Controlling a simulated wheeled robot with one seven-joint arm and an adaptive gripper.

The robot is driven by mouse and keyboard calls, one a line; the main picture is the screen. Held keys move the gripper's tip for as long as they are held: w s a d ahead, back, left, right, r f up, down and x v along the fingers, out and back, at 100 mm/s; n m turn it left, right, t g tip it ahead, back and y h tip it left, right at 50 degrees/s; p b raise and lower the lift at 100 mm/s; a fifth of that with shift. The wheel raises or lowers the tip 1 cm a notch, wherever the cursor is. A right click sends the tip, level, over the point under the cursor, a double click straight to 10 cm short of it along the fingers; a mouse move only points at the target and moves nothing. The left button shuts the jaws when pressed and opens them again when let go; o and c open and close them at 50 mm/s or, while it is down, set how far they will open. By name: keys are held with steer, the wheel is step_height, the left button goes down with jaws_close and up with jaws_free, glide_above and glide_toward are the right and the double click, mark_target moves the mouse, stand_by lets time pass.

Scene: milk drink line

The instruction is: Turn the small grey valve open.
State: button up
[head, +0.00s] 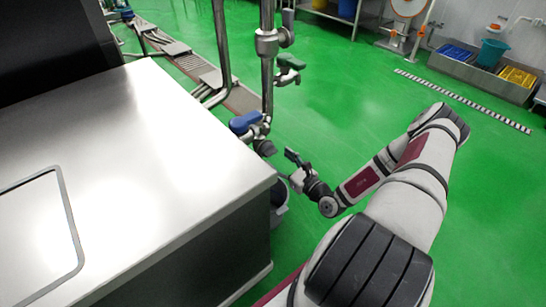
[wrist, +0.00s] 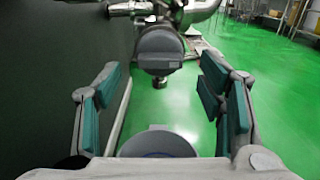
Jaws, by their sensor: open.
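The small grey valve (wrist: 160,42) shows in the wrist view at the top middle, on a metal pipe, with its rounded grey handle facing me. In the head view a small dark grey part at the pipe's lower end (head: 265,148) seems to be the same valve. My gripper (head: 293,166) is just right of it and lower in the head view. In the wrist view my gripper's (wrist: 160,85) green-padded fingers are wide apart, with nothing between them. The valve appears beyond the fingertips, apart from them.
A steel cabinet (head: 150,150) stands close on the left; its dark side fills the wrist view's left. A round grey thing (wrist: 157,144) is low between the fingers. Green floor is free rightward.

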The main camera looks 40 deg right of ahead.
mark_target(273, 153)
steer(key=shift+w+b, duration=0.4)
steer(key=shift+w, duration=1.6)
steer(key=shift+c, duration=0.2)
steer(key=c, duration=1.1)
